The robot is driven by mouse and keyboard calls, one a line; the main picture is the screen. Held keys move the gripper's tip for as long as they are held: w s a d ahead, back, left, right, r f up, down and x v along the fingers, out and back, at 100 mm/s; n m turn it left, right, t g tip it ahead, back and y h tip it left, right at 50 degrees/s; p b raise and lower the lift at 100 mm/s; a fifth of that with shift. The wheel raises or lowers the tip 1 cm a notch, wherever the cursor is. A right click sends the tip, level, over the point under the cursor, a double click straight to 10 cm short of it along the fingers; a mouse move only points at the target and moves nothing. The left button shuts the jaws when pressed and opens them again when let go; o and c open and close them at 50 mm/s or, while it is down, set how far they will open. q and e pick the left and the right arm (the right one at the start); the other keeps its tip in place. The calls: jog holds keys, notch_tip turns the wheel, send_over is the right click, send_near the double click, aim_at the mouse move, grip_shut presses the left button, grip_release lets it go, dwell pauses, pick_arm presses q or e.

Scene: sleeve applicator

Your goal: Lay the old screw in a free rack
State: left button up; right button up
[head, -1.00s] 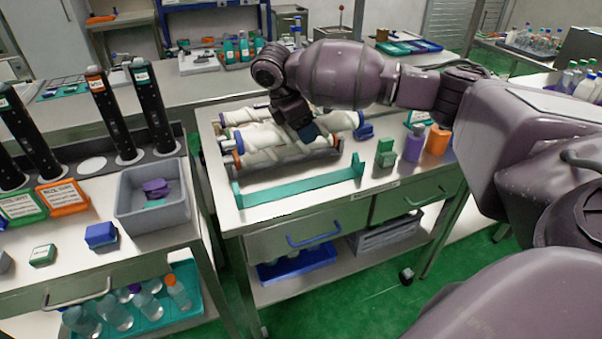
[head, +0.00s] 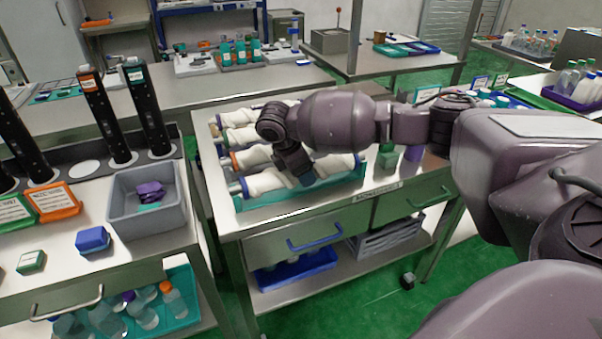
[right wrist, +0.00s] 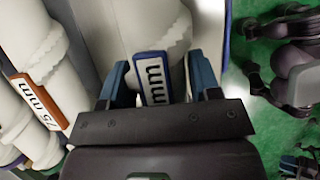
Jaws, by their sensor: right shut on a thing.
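My right gripper (head: 305,178) points down at the front of the middle table. It is shut on a white screw (head: 263,184) with blue collars. The screw lies lengthwise along the front teal rack (head: 258,203), in or just over it; whether it bears on the rack cannot be told. In the right wrist view, the blue fingers (right wrist: 158,78) straddle the screw (right wrist: 140,25) at a blue label reading "mm". An orange-collared screw (head: 253,157) lies behind it; its "75 mm" label (right wrist: 34,100) shows in the wrist view. More white screws (head: 240,134) lie further back. My left gripper is out of view.
A green block (head: 388,160) and a purple bottle (head: 413,153) stand right of the rack, partly behind my arm. The left bench holds a grey bin (head: 150,218), a blue box (head: 93,240) and tall black tubes (head: 100,115).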

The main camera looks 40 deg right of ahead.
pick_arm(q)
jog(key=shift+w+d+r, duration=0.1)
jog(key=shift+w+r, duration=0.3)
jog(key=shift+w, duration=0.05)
pick_arm(e)
jog(key=shift+f, duration=0.1)
jog(key=shift+f, duration=0.1)
jog(key=o, duration=1.1)
jog(key=shift+o, duration=1.1)
jog(key=p+v, duration=0.2)
jog(key=v, duration=0.8)
jog(key=shift+a+r, duration=0.1)
jog(key=shift+r, duration=0.3)
jog(key=shift+a+r, duration=0.25)
jog(key=shift+r, duration=0.3)
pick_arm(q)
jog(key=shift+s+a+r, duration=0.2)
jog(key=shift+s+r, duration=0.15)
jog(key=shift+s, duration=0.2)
pick_arm(e)
jog(key=shift+r, duration=0.1)
